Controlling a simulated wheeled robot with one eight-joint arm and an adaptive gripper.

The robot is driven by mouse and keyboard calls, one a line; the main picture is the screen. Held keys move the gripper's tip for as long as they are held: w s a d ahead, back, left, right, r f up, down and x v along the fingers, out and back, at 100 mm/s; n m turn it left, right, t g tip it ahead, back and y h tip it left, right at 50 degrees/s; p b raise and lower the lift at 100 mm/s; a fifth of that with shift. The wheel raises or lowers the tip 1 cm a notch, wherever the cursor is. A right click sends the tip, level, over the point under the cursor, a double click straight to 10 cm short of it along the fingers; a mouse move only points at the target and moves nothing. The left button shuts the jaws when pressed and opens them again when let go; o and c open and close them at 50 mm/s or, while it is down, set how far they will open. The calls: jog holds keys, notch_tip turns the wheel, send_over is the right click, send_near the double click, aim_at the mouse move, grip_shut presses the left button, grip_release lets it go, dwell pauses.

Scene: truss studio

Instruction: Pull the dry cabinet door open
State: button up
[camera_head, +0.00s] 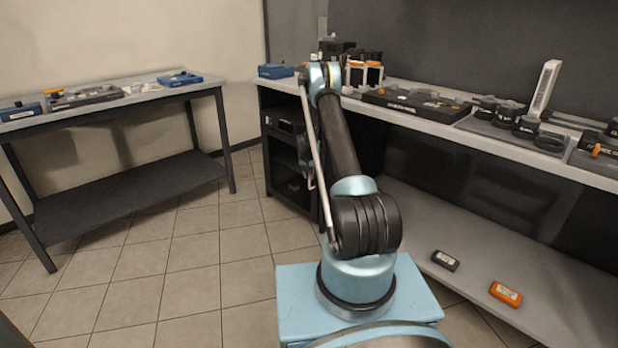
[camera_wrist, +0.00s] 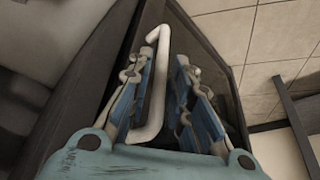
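The dry cabinet (camera_head: 283,158) is a dark unit with shelves under the left end of the long bench. Dark items show inside it; my arm covers its right part, and I cannot tell how far its door stands open. In the wrist view, a pale bar handle (camera_wrist: 158,85) with bent ends runs in front of a dark door panel (camera_wrist: 206,52). My gripper (camera_wrist: 167,52) has its two blue fingers apart, one on each side of the handle. The handle lies nearer the left finger, and a gap shows on the right. My arm mostly hides the gripper in the head view.
The long bench (camera_head: 455,128) carries trays, lenses and small cases. An orange case (camera_head: 506,294) and a dark case (camera_head: 445,261) lie on its lower shelf. Another table (camera_head: 110,101) stands at the left. The tiled floor (camera_head: 190,250) between is clear.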

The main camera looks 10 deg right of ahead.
jog(key=shift+w+f, duration=0.15)
jog(key=shift+f, duration=0.3)
grip_shut()
